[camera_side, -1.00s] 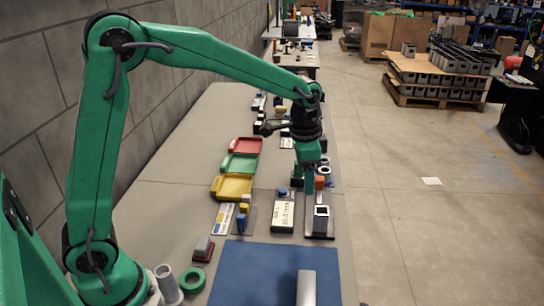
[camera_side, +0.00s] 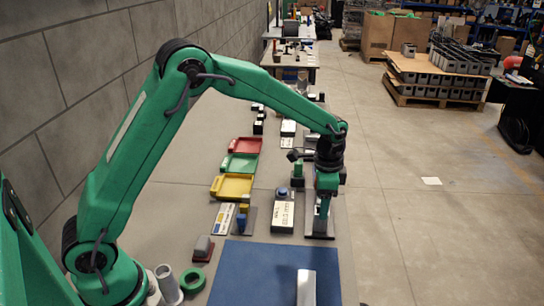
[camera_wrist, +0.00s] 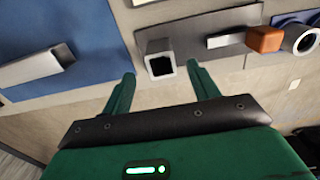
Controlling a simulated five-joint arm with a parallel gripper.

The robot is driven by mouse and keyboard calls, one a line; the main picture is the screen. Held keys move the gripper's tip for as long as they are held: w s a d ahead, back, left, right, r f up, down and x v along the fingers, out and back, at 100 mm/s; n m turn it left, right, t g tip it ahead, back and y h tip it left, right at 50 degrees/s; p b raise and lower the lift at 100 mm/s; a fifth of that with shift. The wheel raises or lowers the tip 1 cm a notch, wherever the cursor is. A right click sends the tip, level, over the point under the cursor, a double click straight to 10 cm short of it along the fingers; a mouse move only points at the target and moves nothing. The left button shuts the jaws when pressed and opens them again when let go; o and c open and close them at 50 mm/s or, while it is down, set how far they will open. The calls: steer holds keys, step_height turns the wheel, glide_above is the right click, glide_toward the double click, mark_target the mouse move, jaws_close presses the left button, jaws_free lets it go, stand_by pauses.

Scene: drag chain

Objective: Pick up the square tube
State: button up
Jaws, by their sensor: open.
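The short hollow square tube (camera_wrist: 159,60), grey with a dark opening, stands on a grey plate (camera_wrist: 215,32) in the wrist view. My gripper (camera_wrist: 161,74) is open, with one green finger to each side of the tube's near end. I cannot tell whether the fingers touch it or how far above it they are. In the side view my gripper (camera_side: 323,212) points down over the dark plate (camera_side: 318,236) at the table's right edge and largely hides the tube.
An orange block (camera_wrist: 264,39) and a grey ring (camera_wrist: 303,39) stand right of the tube in the wrist view. A silver bar (camera_side: 306,288) lies on the blue mat (camera_side: 255,270). A white labelled box (camera_side: 284,217) stands left of my gripper.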

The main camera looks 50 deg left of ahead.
mark_target(318, 225)
steer(key=shift+f, duration=0.35)
steer(key=shift+f, duration=0.15)
steer(key=shift+w+a+f, duration=0.1)
steer(key=shift+f, duration=2.35)
steer(key=shift+c, duration=0.4)
jaws_close()
steer(key=shift+r, duration=0.15)
